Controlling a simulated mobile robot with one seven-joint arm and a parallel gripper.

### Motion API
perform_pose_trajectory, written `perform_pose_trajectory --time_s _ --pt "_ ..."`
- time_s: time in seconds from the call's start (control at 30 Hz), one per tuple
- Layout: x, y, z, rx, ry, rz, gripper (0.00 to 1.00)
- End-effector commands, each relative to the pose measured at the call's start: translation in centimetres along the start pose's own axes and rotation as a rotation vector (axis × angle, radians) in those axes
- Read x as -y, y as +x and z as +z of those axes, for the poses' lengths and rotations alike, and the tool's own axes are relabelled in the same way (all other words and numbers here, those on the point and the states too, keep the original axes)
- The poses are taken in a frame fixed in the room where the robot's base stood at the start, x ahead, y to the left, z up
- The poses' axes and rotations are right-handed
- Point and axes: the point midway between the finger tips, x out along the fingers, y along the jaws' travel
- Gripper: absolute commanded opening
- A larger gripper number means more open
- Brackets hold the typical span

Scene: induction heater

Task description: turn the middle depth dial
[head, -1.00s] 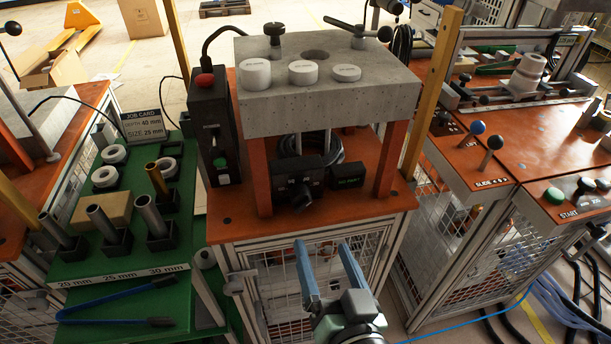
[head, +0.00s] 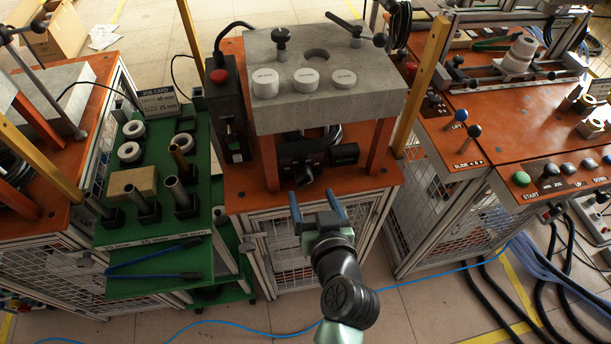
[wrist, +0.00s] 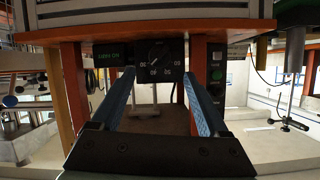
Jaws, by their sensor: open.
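A black dial with pale numbers sits on a black box (wrist: 158,58) under the grey block of the middle bench. The wrist view shows it upside down, between my fingertips in the picture, with a short pale pointer line. In the head view the dial box (head: 303,172) is partly shaded, and its numbers cannot be read. My gripper (head: 311,192) is open and empty, with two blue fingers at the front edge of the bench, short of the dial. Its fingers also show in the wrist view (wrist: 158,76). I see no contact with the dial.
The grey block (head: 320,112) overhangs the dial, with orange legs (head: 379,146) at both sides. A black box with a red button (head: 219,75) stands left. A dark labelled box (head: 345,153) is beside the dial. A green table (head: 205,220) stands left.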

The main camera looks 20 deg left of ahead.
Motion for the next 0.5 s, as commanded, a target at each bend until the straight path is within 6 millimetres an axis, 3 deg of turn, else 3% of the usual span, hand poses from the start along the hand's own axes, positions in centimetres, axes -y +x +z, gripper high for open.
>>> perform_pose_trajectory --time_s 0.2,0.5 --pt "0.0 4.0 -0.1 0.0 0.0 -0.001 0.78" --pt "0.0 7.0 -0.1 -0.001 0.001 -0.001 0.78"
